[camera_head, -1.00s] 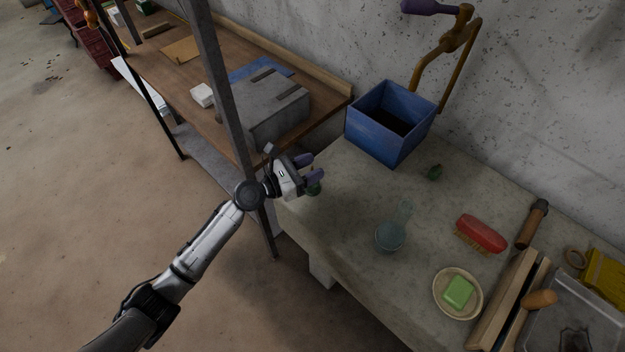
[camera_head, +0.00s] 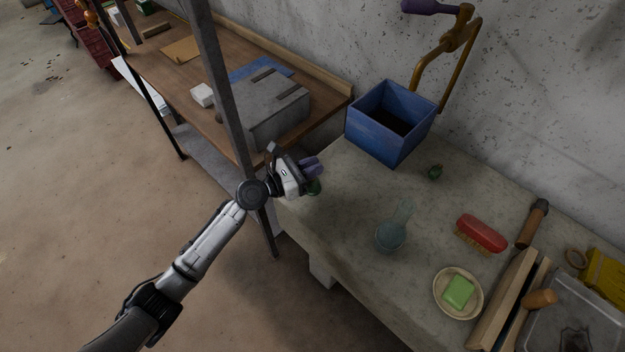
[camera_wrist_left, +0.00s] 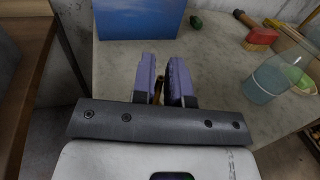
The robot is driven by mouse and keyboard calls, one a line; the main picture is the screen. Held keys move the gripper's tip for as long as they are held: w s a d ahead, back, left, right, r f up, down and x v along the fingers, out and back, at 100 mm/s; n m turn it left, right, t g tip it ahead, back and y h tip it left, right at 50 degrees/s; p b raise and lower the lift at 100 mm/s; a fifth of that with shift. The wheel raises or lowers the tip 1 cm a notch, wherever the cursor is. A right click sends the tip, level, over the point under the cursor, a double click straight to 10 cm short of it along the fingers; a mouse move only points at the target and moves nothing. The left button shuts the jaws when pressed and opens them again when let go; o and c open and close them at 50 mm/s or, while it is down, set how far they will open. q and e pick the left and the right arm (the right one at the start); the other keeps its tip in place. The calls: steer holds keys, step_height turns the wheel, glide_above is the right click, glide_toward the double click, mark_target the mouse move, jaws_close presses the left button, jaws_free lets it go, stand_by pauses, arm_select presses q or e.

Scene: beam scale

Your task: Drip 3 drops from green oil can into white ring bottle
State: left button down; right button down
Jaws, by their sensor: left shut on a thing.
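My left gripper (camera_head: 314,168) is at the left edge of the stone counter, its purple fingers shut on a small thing. A green object (camera_head: 315,187), which looks like the green oil can, shows just under the fingers. In the left wrist view, a narrow brass-coloured part (camera_wrist_left: 158,91) shows between the fingers (camera_wrist_left: 165,75); the rest is hidden. I cannot make out a white ring on anything. My right gripper is not in view.
A dark post (camera_head: 217,85) stands by the arm.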

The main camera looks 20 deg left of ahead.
arm_select(q)
steer(key=shift+r, duration=0.15)
steer(key=r+p, duration=0.1)
steer(key=r, duration=0.1)
steer(key=d+r+p, duration=0.1)
steer(key=r+p, duration=0.1)
steer(key=r, duration=0.1)
steer(key=shift+s, duration=0.15)
steer(key=s+d+r+p, duration=0.3)
steer(key=d+r+p, duration=0.1)
steer(key=d, duration=0.6)
steer(key=shift+s+r, duration=0.15)
steer(key=shift+r, duration=0.75)
